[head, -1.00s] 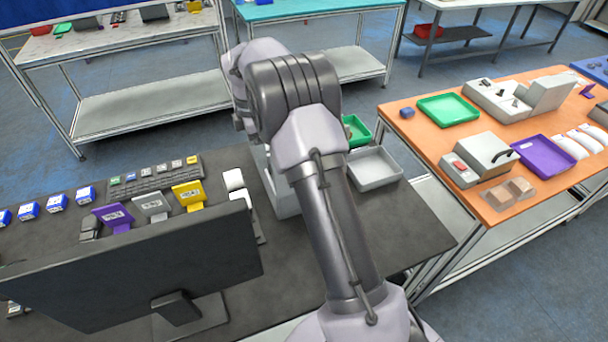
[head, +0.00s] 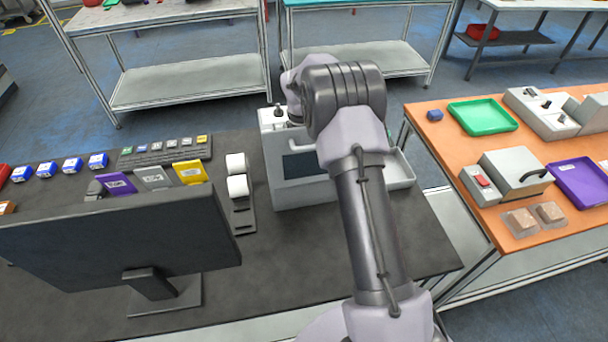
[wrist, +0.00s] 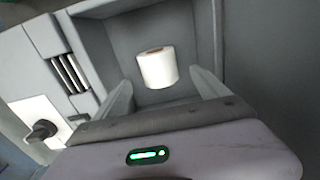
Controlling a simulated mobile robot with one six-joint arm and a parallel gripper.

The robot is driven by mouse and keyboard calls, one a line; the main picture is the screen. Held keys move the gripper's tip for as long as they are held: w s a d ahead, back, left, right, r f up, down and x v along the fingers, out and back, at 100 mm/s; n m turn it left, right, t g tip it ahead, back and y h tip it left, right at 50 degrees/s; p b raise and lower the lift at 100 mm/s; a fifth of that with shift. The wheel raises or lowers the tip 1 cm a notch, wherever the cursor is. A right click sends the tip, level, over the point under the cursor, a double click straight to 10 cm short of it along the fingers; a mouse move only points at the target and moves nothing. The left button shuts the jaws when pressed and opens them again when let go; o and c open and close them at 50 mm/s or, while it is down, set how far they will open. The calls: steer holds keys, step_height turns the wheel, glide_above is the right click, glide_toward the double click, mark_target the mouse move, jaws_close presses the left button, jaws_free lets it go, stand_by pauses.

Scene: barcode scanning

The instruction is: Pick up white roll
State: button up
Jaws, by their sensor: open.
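A white roll (wrist: 157,68) with a brown core sits in a grey recess of a machine in the wrist view. My gripper (wrist: 160,86) is open, its two fingers pointing into the recess on either side of the roll's near end. The roll appears ahead of the gap between the fingers, not held. In the head view my arm hides the gripper and this roll. A grey machine (head: 297,172) with a dark panel stands beside my arm there. Two other white rolls (head: 238,187) sit on a dark holder left of it.
The recess has grey walls (wrist: 205,40) close on both sides. A black knob (wrist: 42,130) juts out at lower left in the wrist view. A monitor (head: 120,245) stands at the front left of the dark table.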

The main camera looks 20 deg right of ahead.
steer(key=f, duration=0.2)
steer(key=f+b, duration=0.1)
steer(key=f, duration=0.3)
steer(key=shift+d+f+b, duration=0.2)
steer(key=shift+d+b, duration=0.1)
steer(key=shift+d, duration=0.05)
steer(key=shift+r, duration=0.1)
steer(key=shift+c, duration=1.1)
steer(key=c, duration=1.4)
